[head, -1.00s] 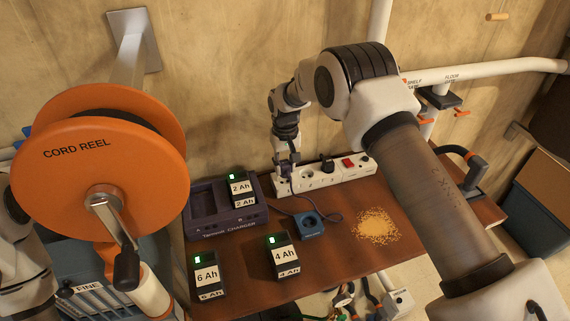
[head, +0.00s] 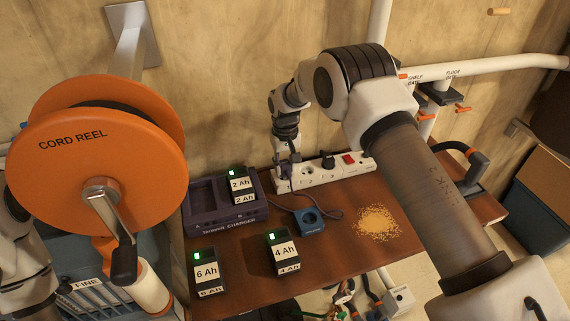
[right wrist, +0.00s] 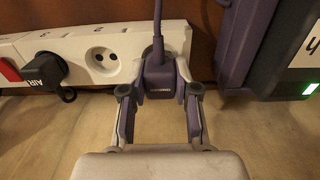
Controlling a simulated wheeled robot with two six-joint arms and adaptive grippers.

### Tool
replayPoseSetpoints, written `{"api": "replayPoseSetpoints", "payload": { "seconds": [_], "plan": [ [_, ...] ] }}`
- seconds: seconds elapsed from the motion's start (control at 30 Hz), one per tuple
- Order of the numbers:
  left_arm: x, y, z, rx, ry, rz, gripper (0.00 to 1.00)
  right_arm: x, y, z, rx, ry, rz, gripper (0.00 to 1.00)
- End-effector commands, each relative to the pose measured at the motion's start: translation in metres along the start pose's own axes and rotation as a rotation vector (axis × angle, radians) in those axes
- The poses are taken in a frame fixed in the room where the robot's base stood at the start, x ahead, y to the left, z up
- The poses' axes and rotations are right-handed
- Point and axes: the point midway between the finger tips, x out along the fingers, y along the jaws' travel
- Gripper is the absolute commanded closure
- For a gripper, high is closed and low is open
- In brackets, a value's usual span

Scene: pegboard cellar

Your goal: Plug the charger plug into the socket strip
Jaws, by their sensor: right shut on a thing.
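The white socket strip (head: 325,174) lies along the back of the bench against the wall. It also shows in the right wrist view (right wrist: 125,43). My right gripper (head: 284,172) reaches down to the strip's left end in the head view. In the right wrist view it (right wrist: 158,92) is shut on the purple charger plug (right wrist: 159,82), whose cord runs up. The plug is at the strip's end position, beside an empty round socket (right wrist: 102,61). Its pins are hidden, so I cannot tell how deep it sits. My left gripper is out of view.
A black plug marked AIR (right wrist: 45,70) and a red switch (head: 348,159) are on the strip. The charger (head: 231,219) holds a 2 Ah battery (head: 240,184). A blue socket block (head: 310,221), two batteries and sawdust (head: 376,223) lie in front. The orange cord reel (head: 90,160) stands left.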

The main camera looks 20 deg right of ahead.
Motion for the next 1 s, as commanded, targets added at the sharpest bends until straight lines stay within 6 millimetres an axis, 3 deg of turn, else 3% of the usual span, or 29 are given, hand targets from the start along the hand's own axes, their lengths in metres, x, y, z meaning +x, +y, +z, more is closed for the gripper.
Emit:
{"api": "replayPoseSetpoints", "payload": {
  "seconds": [1.0],
  "plan": [
    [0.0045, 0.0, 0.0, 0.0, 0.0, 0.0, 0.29, 0.0097, 0.0, 0.0002, 0.0, 0.0, 0.0, 1.0]
  ]
}}
